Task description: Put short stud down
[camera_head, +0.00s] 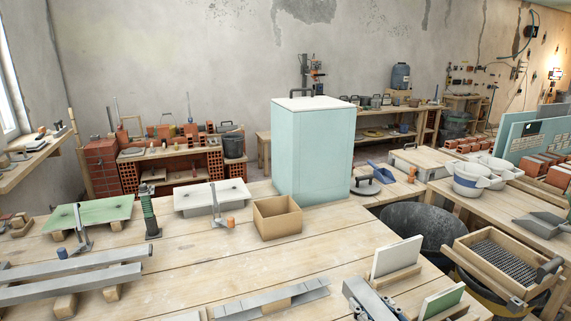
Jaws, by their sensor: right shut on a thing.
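The short stud (308,291) is a grey metal channel at the bottom middle of the head view, low over the near part of the wooden bench (215,262). A pale wooden block shows beside its middle. My right gripper (370,299) shows as grey metal parts at the bottom edge, right of the stud. It is shut on the short stud, but its fingertips and the contact are hard to make out. I cannot tell whether the stud touches the bench. My left gripper is not in view.
Longer grey studs (75,277) lie on wooden blocks at the left. A cardboard box (277,218) and a tall pale-blue block (312,150) stand farther back. White and green boards (397,256) stand upright at the right. The bench middle is clear.

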